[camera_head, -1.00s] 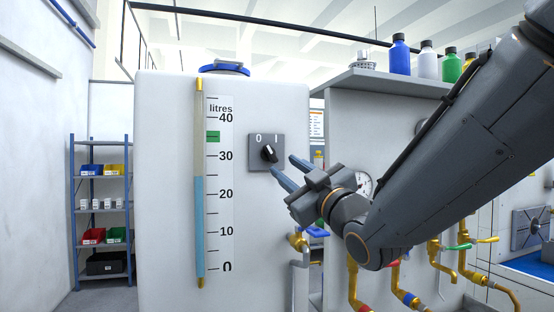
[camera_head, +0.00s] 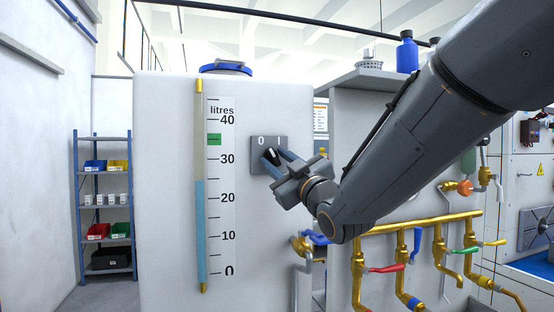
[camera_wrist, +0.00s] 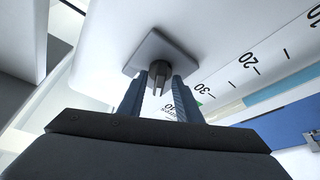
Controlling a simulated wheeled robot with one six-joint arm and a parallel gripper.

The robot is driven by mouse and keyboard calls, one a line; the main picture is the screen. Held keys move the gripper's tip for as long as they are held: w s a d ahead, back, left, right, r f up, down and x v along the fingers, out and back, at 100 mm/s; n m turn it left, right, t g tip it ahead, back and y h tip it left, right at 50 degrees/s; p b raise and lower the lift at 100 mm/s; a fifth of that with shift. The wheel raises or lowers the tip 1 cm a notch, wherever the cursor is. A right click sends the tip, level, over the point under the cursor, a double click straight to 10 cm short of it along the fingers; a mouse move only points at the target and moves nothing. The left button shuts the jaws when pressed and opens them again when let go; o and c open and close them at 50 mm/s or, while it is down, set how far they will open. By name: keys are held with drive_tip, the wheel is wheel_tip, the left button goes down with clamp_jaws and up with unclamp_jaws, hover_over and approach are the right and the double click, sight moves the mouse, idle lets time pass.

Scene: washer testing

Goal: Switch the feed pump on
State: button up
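The dark rotary switch knob (camera_head: 270,156) sits on a grey square plate (camera_head: 257,142) marked 0 and 1, on the front of the white tank (camera_head: 165,190). The knob is partly hidden by my fingers; its light mark seems to lean up-left toward 0. My gripper (camera_head: 275,157) is open at the plate. In the wrist view my two blue-grey fingers (camera_wrist: 159,90) stand apart, one on each side of the knob (camera_wrist: 159,74), with visible gaps, so they do not look closed on it.
A litres gauge (camera_head: 202,230) with blue liquid near 24 and a green mark (camera_head: 214,139) near 35 is left of the switch. Brass pipes with coloured valve handles (camera_head: 386,268) lie below my arm. A shelf rack (camera_head: 104,228) stands far left.

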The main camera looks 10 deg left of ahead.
drive_tip(key=shift+c, duration=0.4)
clamp_jaws()
drive_tip(key=shift+f+m+b, duration=0.15)
drive_tip(key=shift+m+b, duration=0.25)
drive_tip(key=shift+b, duration=0.15)
drive_tip(key=m+t+b, duration=0.1)
drive_tip(key=m+b, duration=0.1)
drive_tip(key=shift+a+f+m+h, duration=0.1)
drive_tip(key=shift+m+h, duration=0.3)
drive_tip(key=m+t+h+b, duration=0.1)
drive_tip(key=m+b, duration=0.1)
drive_tip(key=m+t+h+b, duration=0.1)
drive_tip(key=m+b, duration=0.1)
drive_tip(key=m, duration=0.1)
drive_tip(key=shift+s+a, duration=0.15)
drive_tip(key=m+t+h+b, duration=0.1)
drive_tip(key=m+h, duration=0.1)
drive_tip(key=m, duration=0.2)
drive_tip(key=shift+a, duration=0.1)
drive_tip(key=shift+s+m+h+b, duration=0.1)
drive_tip(key=shift+m+h+b, duration=0.25)
drive_tip(key=shift+m+h, duration=0.6)
drive_tip(key=shift+m+h+b, duration=0.3)
drive_tip(key=shift+m+h, duration=0.05)
drive_tip(key=shift+m, duration=1.1)
